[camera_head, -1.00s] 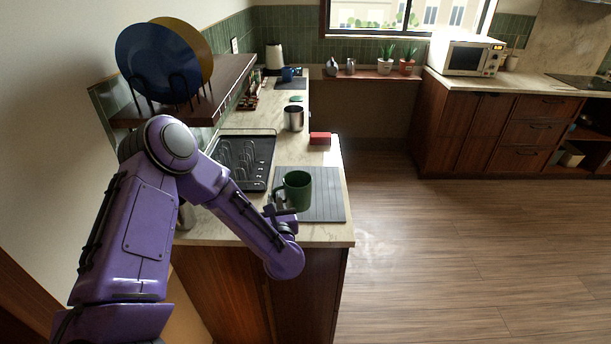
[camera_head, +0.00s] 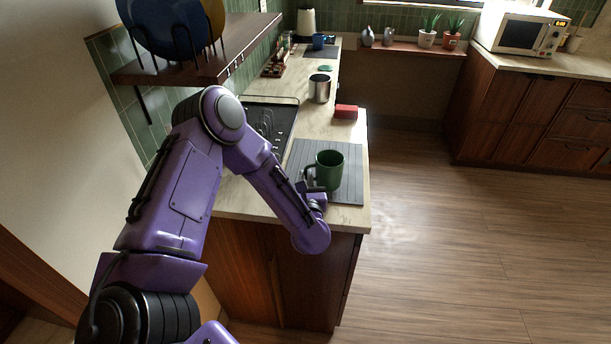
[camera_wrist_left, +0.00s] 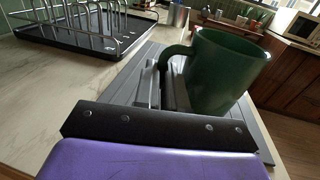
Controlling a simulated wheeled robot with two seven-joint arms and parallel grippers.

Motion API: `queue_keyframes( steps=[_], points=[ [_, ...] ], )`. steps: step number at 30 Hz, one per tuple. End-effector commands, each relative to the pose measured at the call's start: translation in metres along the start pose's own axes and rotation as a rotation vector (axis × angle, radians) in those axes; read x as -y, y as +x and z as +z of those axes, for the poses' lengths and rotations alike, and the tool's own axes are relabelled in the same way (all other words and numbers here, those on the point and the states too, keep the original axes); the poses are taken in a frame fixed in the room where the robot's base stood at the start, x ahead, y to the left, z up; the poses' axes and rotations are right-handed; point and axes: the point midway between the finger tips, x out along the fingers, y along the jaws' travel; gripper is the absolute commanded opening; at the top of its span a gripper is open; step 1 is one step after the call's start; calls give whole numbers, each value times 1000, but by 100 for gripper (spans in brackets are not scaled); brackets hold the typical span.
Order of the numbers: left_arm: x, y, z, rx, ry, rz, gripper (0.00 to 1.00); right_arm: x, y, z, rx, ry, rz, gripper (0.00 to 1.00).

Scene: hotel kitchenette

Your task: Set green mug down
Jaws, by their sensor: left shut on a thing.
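The green mug (camera_head: 330,170) is upright over the grey ribbed mat (camera_head: 346,192) near the front end of the counter. It also shows in the left wrist view (camera_wrist_left: 222,75), with its handle toward my gripper. My left gripper (camera_head: 313,185) is shut on the mug's handle (camera_wrist_left: 174,56); its fingers (camera_wrist_left: 165,88) show at the handle in the wrist view. I cannot tell whether the mug's base touches the mat. My right gripper is not in view.
A black dish rack tray (camera_head: 268,122) lies behind my arm. A red sponge (camera_head: 346,112) and a steel cup (camera_head: 319,88) stand farther back on the counter. A wall shelf (camera_head: 205,65) with plates hangs above left. The counter's right edge drops to open floor.

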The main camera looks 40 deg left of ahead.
Motion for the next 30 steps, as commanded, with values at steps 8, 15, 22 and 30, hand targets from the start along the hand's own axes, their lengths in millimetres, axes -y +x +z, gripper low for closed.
queue_keyframes(
  steps=[8,15,22,30],
  points=[
    [-1,0,-6,2,-3,2,0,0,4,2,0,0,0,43],
    [-1,0,-8,2,-2,3,0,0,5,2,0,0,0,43],
    [-2,0,-12,2,-2,3,0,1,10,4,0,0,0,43],
    [-2,0,-13,1,-2,3,40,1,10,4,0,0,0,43]
  ],
)
